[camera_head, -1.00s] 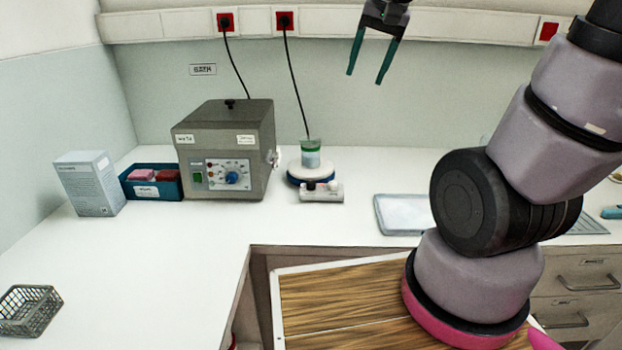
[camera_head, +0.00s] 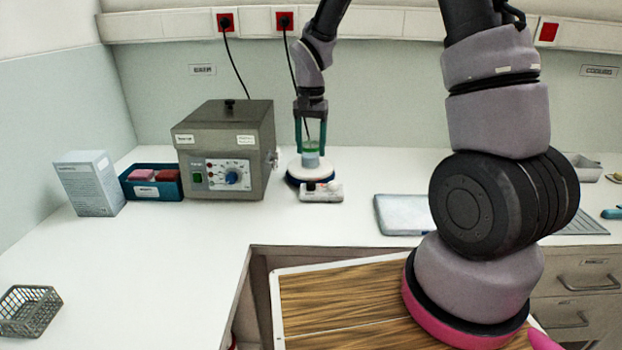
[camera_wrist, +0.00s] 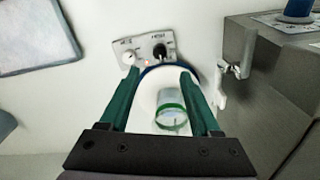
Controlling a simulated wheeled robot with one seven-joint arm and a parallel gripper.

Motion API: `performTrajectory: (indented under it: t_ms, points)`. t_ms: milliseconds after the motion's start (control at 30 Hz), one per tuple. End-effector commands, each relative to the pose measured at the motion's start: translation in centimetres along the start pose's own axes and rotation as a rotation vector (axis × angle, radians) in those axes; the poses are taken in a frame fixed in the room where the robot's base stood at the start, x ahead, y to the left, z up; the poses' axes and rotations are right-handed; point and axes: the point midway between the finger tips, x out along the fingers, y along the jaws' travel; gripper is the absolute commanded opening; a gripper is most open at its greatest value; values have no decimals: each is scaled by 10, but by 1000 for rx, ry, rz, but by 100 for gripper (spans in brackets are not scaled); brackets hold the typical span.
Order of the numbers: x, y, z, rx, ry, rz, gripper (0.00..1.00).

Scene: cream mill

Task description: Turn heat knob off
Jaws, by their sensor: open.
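The hotplate stirrer (camera_head: 306,184) is a low unit with a round white top, a blue rim and a small front panel. In the wrist view its panel (camera_wrist: 145,47) carries a white knob (camera_wrist: 129,58) and a black knob (camera_wrist: 159,50), with a small orange light between them. The labels are too blurred to read. A green-banded beaker (camera_wrist: 171,112) stands on the top. My gripper (camera_head: 311,149) is open above the stirrer, its green fingers appearing on either side of the beaker. In the wrist view my gripper (camera_wrist: 158,84) points towards the panel, apart from the knobs.
A grey water bath (camera_head: 225,150) with a blue dial stands close left of the stirrer; its side tap (camera_wrist: 236,68) juts towards it. Further left are a blue rack (camera_head: 152,188) and a carton (camera_head: 88,184). A shallow tray (camera_head: 403,214) lies right. Counter before the stirrer is clear.

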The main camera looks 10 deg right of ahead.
Motion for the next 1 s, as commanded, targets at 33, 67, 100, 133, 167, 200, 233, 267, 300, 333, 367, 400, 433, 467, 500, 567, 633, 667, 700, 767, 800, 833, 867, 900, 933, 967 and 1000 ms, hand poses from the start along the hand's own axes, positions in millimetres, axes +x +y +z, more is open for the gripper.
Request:
performTrajectory:
  t_ms: [33, 67, 100, 133, 167, 200, 233, 267, 300, 333, 367, 400, 433, 467, 500, 567, 633, 667, 700, 767, 800, 833, 867, 900, 933, 967, 1000]
  points:
    - [6, 1, 1, -1, -3, 2, 64]
    - [10, 1, 1, -1, -3, 3, 64]
    - [17, 1, 1, -1, -4, 3, 64]
    - [22, 1, 1, 0, -4, 3, 64]
    - [28, 1, 1, -1, -4, 3, 64]
    - [36, 1, 1, -1, -5, 4, 64]
    - [42, 1, 1, -1, -4, 3, 64]
    - [48, 1, 1, 0, -5, 4, 64]
    - [56, 1, 1, -1, -4, 3, 64]
    - [61, 1, 1, -1, -4, 3, 64]
    - [67, 1, 1, -1, -4, 3, 64]
    - [73, 1, 1, -1, -3, 3, 64]
    - [78, 1, 1, -2, -3, 3, 64]
    - [82, 1, 1, -1, -4, 3, 64]
    - [87, 1, 1, -1, -2, 2, 64]
    - [93, 1, 1, -1, -2, 2, 64]
    - [98, 1, 0, -1, -1, 1, 64]
    - [99, 1, 0, -1, -1, 1, 64]
    - [101, 1, 0, -1, 0, 1, 64]
    - [102, 1, 0, 0, 0, 0, 64]
    - [102, 1, 0, 0, 0, 0, 64]
    - [102, 1, 0, 0, 0, 0, 64]
    - [102, 1, 0, 0, 0, 0, 64]
    - [102, 1, 0, 0, 0, 0, 64]
    - [102, 1, 0, 0, 0, 0, 64]
    - [102, 1, 0, 0, 0, 0, 64]
    - [102, 1, 0, 0, 0, 0, 56]
